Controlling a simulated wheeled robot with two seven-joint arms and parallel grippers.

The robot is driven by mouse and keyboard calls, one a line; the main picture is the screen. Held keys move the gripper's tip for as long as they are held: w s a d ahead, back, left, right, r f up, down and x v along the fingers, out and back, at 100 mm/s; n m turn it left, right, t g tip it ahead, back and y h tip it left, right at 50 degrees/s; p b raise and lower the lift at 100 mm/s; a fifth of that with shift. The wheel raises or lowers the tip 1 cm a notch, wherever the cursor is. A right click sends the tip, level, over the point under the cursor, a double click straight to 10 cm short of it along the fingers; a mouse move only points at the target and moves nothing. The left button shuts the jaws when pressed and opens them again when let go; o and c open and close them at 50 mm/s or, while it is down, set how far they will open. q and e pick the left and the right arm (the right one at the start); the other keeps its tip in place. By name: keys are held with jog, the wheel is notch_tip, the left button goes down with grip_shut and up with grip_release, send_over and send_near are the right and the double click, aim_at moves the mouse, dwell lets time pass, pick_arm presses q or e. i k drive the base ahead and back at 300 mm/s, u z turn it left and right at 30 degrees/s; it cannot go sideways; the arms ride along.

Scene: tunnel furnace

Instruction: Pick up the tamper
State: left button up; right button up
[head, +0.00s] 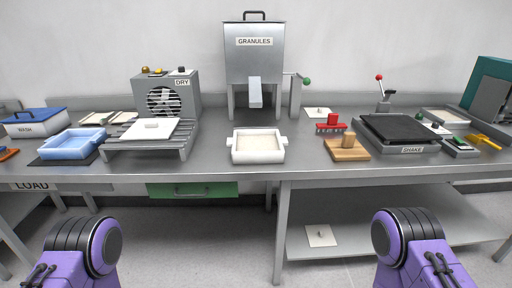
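The tamper appears to be the flat wooden block with an upright wooden knob (347,148). It lies on the bench near the front edge, right of centre, just left of the shaker plate. Only purple and black links of my two arms show at the bottom left and bottom right. Neither gripper is in view.
A red toothed tool (331,122) lies just behind the tamper. A white tray filled with pale granules (259,158) stands to its left, below the granules hopper (254,55). The black-topped shaker (400,131) stands close on its right. Bare bench lies between tray and tamper.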

aim_at(348, 148)
jog(key=k, duration=0.5)
jog(key=z, duration=1.4)
jog(key=i, duration=1.15)
jog(key=u, duration=1.15)
